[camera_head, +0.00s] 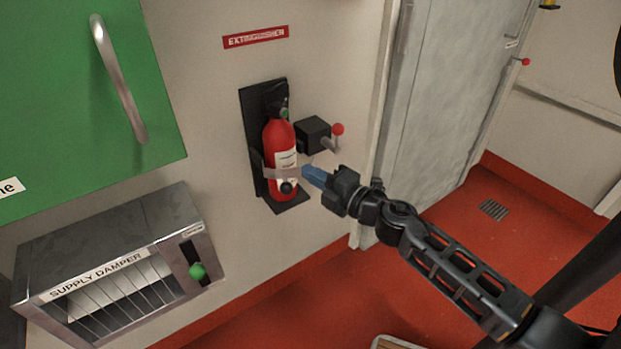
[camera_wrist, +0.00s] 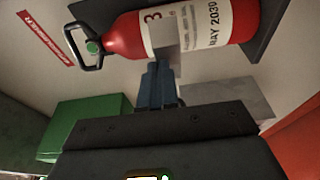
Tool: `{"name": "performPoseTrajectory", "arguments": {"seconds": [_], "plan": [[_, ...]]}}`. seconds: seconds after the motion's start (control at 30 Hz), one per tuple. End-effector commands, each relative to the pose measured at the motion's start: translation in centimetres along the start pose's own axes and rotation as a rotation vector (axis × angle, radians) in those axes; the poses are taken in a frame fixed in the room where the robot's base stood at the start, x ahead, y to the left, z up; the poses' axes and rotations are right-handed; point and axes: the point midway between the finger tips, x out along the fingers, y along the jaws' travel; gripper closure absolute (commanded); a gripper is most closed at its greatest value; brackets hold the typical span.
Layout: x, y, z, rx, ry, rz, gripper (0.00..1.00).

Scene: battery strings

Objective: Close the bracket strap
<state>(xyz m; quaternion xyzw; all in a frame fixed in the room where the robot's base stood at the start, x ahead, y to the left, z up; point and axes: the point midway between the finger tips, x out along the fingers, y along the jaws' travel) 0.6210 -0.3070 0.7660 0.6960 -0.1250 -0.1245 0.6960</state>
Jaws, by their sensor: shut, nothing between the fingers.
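The red fire extinguisher (camera_head: 279,143) stands upright in a black wall bracket (camera_head: 253,113). A pale grey strap (camera_head: 281,174) crosses its lower front. I cannot tell whether the strap's end is latched. My gripper (camera_head: 306,172) is shut and empty, its blue fingers at the right side of the extinguisher by the strap. In the wrist view the extinguisher (camera_wrist: 126,37) lies sideways across the top, and a grey part of the strap (camera_wrist: 177,62) shows just beyond my fingertips. Whether they touch it is unclear.
A black box with a red-knobbed lever (camera_head: 337,129) sticks out of the wall right of the extinguisher. A green cabinet door (camera_head: 60,90) and a supply damper box (camera_head: 150,232) are on the left. A grey door (camera_head: 445,90) stands to the right. The red floor is mostly clear.

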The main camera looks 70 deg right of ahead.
Motion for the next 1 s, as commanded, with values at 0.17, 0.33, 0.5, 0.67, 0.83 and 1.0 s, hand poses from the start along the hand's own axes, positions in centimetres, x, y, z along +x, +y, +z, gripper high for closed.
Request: {"name": "performPoseTrajectory", "arguments": {"seconds": [0.17,0.33,0.5,0.67,0.83,1.0], "plan": [[0.4,0.0,0.7,0.000,0.034,0.000,1.00],[0.8,0.1,1.6,0.000,0.032,0.000,1.00],[1.5,0.2,2.7,0.002,0.032,0.000,1.00],[2.1,0.2,3.6,0.002,0.031,0.000,1.00],[2.6,0.1,4.1,0.000,0.030,0.000,1.00],[2.8,0.0,4.4,0.001,0.031,-0.001,1.00]]}}
